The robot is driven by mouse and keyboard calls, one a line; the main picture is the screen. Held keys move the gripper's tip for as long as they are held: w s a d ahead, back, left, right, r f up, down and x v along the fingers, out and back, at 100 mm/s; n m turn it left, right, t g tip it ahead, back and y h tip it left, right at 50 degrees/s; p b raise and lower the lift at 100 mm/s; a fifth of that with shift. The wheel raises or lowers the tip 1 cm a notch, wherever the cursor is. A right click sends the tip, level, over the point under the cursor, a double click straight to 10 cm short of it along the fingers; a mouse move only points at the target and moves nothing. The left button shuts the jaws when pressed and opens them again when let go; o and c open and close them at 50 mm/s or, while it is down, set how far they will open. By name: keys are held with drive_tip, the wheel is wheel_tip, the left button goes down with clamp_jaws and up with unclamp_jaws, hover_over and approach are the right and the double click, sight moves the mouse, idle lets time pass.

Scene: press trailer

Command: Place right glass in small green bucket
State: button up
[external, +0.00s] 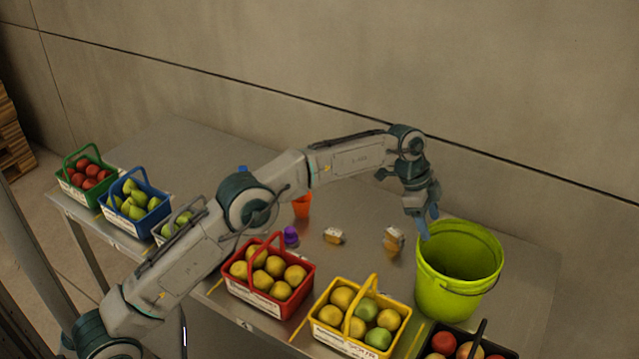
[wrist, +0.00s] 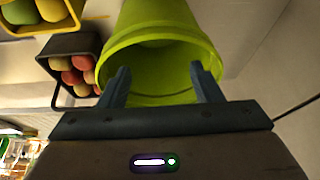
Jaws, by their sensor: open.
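The lime green bucket (external: 455,294) stands upright at the right of the table, and its inside looks empty. It also shows large in the wrist view (wrist: 155,28). My gripper (external: 427,228) is by the bucket's left rim, pointing down. In the wrist view its two fingers (wrist: 160,85) are apart with nothing held, and the bucket's mouth shows beyond them. Two small amber and white items, perhaps the glasses, stand on the table: the right one (external: 393,240) just left of my gripper, the left one (external: 334,236) farther left. They are too small to make out clearly.
An orange cup (external: 302,207) and a purple item (external: 290,237) are left of the amber items. Fruit baskets line the front edge, including a red one (external: 265,306) and a yellow one (external: 352,345). A dark crate (wrist: 60,45) is beside the bucket. The wall (external: 480,90) stands behind.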

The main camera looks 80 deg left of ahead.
drive_tip(key=s+d+r+n+y, duration=0.1)
drive_tip(key=s+d+r, duration=0.7)
drive_tip(key=r, duration=0.3)
drive_tip(key=s+d+r+n+y, duration=0.15)
drive_tip(key=s+d, duration=0.35)
drive_tip(key=s, duration=0.7)
drive_tip(key=s+d+f+n, duration=0.1)
drive_tip(key=s+f, duration=0.3)
drive_tip(key=s, duration=1)
drive_tip(key=s+d+f+n, duration=0.2)
drive_tip(key=s+f+n, duration=0.2)
drive_tip(key=s, duration=1)
drive_tip(key=shift+d+f+n, duration=0.2)
drive_tip(key=shift+f+n, duration=0.15)
